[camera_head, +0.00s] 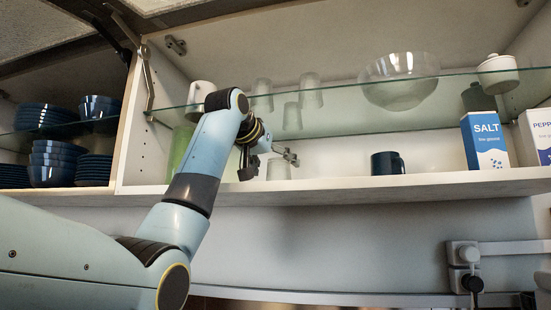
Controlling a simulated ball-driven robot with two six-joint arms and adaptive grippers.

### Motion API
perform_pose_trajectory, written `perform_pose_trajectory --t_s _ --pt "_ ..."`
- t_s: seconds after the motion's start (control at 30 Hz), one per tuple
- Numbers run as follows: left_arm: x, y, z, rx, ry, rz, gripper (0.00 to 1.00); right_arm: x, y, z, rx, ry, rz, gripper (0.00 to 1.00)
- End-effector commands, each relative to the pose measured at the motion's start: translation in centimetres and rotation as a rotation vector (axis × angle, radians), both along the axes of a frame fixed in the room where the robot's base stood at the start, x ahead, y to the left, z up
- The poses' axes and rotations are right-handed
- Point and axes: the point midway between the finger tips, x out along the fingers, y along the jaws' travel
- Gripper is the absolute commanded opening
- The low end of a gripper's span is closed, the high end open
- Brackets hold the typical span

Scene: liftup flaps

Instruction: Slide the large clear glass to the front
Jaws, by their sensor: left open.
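Several clear glasses stand in the open cabinet. One clear glass (279,169) stands on the bottom board, partly behind my left gripper. Others show higher up, around the glass shelf: one at the left (262,95), one in the middle (292,116) and one at the right (311,91). I cannot tell for sure which is the large one. My left gripper (270,163) is open in front of the bottom-board glass, its fingers spread to either side in the picture. I cannot tell whether it touches the glass. My right gripper is not in view.
A dark mug (387,163) and a salt box (484,141) stand to the right on the bottom board (345,189). A glass bowl (400,80) is on the glass shelf (345,123) above. A pale mug (200,95) and a green item (181,147) stand left, near my arm.

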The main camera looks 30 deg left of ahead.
Motion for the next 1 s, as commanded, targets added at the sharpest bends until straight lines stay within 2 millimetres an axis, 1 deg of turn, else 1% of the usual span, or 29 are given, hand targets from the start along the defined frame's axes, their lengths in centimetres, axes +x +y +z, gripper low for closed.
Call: perform_pose_trajectory --t_s 0.03,0.13,0.43,0.9,0.97,1.0 --pt "0.38 0.0 -0.08 0.0 0.003 0.0 0.88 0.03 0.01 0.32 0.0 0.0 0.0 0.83" --pt "0.78 0.02 -0.28 0.0 0.001 0.0 0.88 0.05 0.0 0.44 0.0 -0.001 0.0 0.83" --pt "0.89 0.02 -0.4 0.0 0.001 0.0 0.88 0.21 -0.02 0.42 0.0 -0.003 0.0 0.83" --pt "0.86 0.03 -0.35 0.0 0.0 -0.001 0.26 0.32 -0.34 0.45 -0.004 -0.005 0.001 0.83" --pt "0.87 0.03 -0.34 0.0 0.0 -0.001 0.19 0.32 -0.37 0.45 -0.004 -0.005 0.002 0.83" --pt "0.87 0.03 -0.34 0.0 0.0 -0.001 0.18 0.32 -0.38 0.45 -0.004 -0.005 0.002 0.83"
